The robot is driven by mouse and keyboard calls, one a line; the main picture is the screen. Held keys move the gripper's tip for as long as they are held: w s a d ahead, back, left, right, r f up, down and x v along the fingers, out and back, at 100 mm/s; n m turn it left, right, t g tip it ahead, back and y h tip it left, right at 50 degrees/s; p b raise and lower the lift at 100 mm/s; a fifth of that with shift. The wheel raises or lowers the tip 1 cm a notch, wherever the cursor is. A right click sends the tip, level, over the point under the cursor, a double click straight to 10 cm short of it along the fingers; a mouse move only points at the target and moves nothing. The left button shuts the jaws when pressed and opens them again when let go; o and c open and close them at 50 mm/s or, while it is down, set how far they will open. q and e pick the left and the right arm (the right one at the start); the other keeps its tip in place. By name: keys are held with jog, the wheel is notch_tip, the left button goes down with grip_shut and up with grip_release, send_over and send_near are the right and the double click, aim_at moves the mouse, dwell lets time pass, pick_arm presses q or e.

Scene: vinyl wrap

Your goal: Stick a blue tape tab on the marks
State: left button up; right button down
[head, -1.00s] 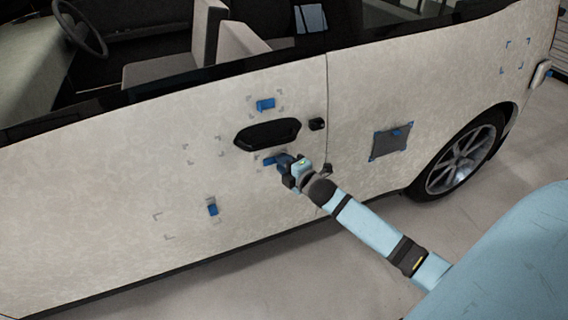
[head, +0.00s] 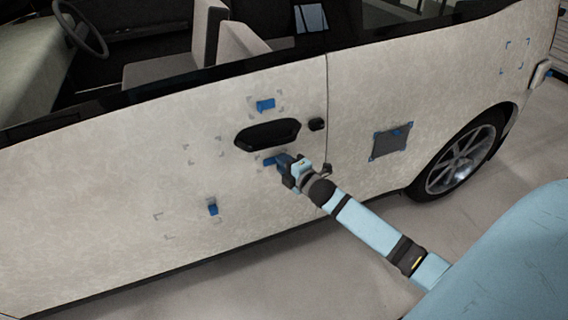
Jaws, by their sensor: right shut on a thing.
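My right gripper (head: 282,162) is shut on a blue tape tab (head: 269,161) at the car door, just below the black door handle (head: 267,135). The fingers hide part of this tab, and I cannot tell how firmly it touches the door. One blue tab (head: 265,104) is on the door above the handle, among grey corner marks (head: 280,94). Another blue tab (head: 212,209) is lower left. Grey corner marks without a tab show left of the handle (head: 190,154) and at lower left (head: 165,225). My left gripper is out of view.
A grey patch (head: 390,144) with blue tabs at its edges is on the rear door panel. Blue corner marks (head: 515,57) show above the rear wheel (head: 467,160). The floor below the car is clear.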

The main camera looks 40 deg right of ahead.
jog(key=c, duration=0.9)
grip_release()
jog(key=s+r+p, duration=0.1)
jog(key=s+p, duration=0.1)
jog(key=s, duration=1.2)
jog(key=s+a+f+m+g+y, duration=0.1)
jog(key=s+a+f+m+g, duration=0.2)
jog(key=s+a+m, duration=0.55)
jog(key=s+a+f+m+g+y, duration=0.1)
jog(key=s+a+f+m+g, duration=0.4)
jog(key=a, duration=0.6)
pick_arm(q)
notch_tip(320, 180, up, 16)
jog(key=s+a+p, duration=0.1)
jog(key=p, duration=2.1)
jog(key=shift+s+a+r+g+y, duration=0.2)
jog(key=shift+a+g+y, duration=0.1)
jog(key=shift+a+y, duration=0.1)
pick_arm(e)
jog(key=shift+m+t, duration=0.85)
jog(key=shift+t, duration=0.05)
jog(key=r, duration=1.7)
jog(key=shift+s+a+r, duration=0.25)
